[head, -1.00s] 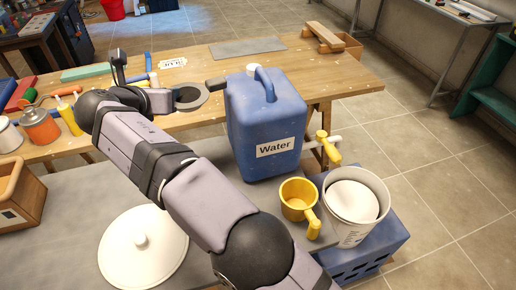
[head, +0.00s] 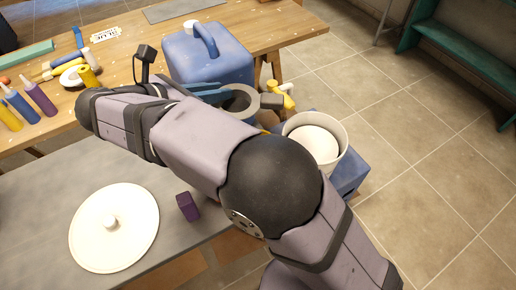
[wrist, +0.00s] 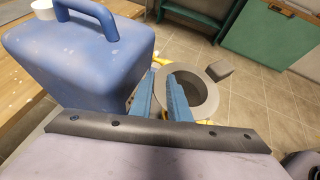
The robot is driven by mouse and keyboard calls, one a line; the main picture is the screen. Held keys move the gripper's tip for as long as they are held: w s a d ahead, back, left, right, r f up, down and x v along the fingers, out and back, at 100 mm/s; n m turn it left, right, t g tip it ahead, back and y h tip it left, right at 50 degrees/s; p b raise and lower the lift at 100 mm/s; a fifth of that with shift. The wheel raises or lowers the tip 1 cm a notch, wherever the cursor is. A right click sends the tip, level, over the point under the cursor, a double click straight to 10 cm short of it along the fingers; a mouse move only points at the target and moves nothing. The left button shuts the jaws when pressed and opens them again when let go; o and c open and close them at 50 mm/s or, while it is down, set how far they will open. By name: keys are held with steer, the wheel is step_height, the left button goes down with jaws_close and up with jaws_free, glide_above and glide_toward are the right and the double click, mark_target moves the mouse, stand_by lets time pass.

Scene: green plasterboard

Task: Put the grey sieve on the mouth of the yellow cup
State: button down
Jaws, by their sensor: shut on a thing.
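The grey sieve (head: 240,101) is a ring with a dark opening and a block-like lug on its far side. My gripper (head: 215,93) is shut on its near rim, with blue fingers. The wrist view also shows the sieve (wrist: 207,100) in front of my gripper's fingers (wrist: 165,95). The yellow cup is almost wholly hidden under the sieve and behind my arm; a yellow patch, probably the cup (wrist: 205,121), shows at the sieve's lower edge in the wrist view. I cannot tell whether the sieve touches the cup.
A whitish bucket (head: 342,160) stands just right on a blue crate. A round white lid (head: 90,235) and a purple block (head: 187,206) lie on the grey table (head: 50,190).

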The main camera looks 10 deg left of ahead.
mark_target(239, 104)
steer(key=shift+m+g+h, duration=0.3)
steer(key=shift+m+h, duration=0.2)
steer(key=d+f, duration=0.1)
steer(key=w+d+f+b, duration=0.1)
steer(key=d, duration=0.1)
steer(key=d+f, duration=0.2)
steer(key=shift+w+d, duration=0.25)
steer(key=shift+w, duration=0.05)
steer(key=shift+f, duration=4.9)
steer(key=c, duration=1.7)
jaws_free()
steer(key=shift+f, duration=0.1)
steer(key=shift+o, duration=0.2)
steer(key=b+v, duration=0.1)
steer(key=v, duration=1.1)
steer(key=shift+w, duration=0.1)
